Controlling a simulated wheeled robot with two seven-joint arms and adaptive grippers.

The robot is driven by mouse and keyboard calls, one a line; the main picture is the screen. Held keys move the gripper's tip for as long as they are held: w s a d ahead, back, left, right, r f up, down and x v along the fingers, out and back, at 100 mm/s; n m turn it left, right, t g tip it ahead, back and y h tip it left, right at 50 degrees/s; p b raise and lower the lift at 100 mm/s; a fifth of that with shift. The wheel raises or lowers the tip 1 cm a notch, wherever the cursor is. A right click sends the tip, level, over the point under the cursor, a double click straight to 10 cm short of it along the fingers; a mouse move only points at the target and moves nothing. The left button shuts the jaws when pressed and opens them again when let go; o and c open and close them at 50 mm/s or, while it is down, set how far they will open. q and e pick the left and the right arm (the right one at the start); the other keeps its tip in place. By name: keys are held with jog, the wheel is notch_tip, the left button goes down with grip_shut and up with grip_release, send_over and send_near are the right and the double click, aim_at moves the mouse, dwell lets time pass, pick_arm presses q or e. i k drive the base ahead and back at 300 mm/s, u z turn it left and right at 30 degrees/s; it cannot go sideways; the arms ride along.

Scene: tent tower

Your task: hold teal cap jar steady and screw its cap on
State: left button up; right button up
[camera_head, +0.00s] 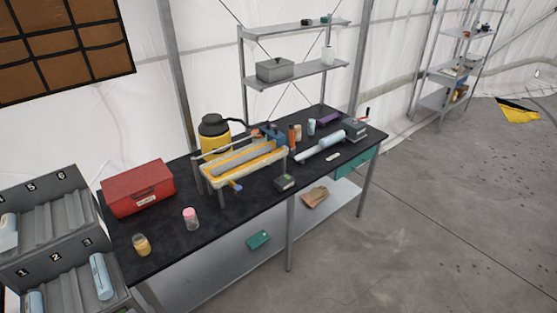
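I cannot pick out a jar with a teal cap in this view. A small jar with a pink cap (190,217) stands upright on the black workbench (165,263). A small jar with yellowish contents (141,244) stands near the bench's left end; its top is too small to make out. A small light blue container (311,127) stands at the back right of the bench. Neither of my grippers is in view.
A red box (138,188) sits at the back left of the bench. A yellow tool with a long trough (246,160) fills the middle, beside a yellow, black-topped canister (214,138). Grey numbered bins (55,255) stand at the left. The floor at right (440,220) is open.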

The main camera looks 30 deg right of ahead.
aim_at(141, 245)
jog(key=z, duration=1.45)
jog(key=i, duration=0.75)
jog(key=u, duration=0.05)
